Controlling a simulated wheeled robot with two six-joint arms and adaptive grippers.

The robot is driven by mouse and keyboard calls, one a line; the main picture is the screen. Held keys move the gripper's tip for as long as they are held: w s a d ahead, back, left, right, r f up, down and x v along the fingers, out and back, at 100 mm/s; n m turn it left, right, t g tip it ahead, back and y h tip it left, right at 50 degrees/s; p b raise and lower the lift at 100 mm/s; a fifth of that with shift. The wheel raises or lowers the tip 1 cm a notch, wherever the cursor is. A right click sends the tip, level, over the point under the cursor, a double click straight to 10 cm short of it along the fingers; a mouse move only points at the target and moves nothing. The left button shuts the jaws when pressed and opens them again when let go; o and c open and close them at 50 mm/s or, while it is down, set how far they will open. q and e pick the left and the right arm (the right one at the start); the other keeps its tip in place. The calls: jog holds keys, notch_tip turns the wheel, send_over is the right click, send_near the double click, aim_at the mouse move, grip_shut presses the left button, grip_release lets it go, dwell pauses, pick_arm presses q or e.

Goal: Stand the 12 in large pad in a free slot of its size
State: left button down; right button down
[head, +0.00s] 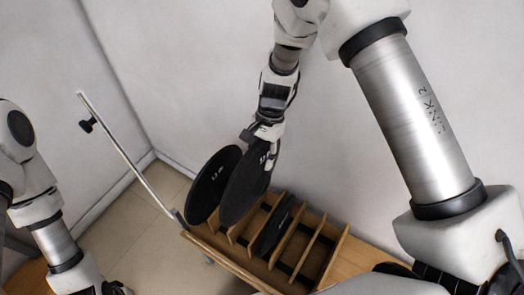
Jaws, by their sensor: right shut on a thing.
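My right gripper (266,142) is shut on the upper rim of a large round black pad (246,186). This pad is upright and slightly tilted, over the left part of a wooden slotted rack (222,259). White marking near its top is too small to read surely. Its lower edge is close to the dividers; I cannot tell whether it is inside a slot. Another large black pad (208,187) stands at the rack's left end, just left of the held one. My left gripper (116,289) shows only partly at the bottom edge, and its fingers are unclear.
A smaller dark pad (271,232) stands in a middle slot. Slots to its right, between wooden dividers (312,241), look empty. A metal bar (125,152) rises at the rack's left end. White walls (190,70) stand close behind.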

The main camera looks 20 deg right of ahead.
jog(key=shift+w+d+f, duration=0.1)
jog(key=shift+f, duration=0.4)
jog(key=shift+r, duration=0.1)
jog(key=shift+p, duration=0.3)
jog(key=shift+f+b, duration=0.95)
jog(key=shift+f, duration=1)
jog(key=shift+f+b, duration=4.3)
jog(key=shift+f, duration=3.2)
jog(key=c, duration=0.6)
grip_release()
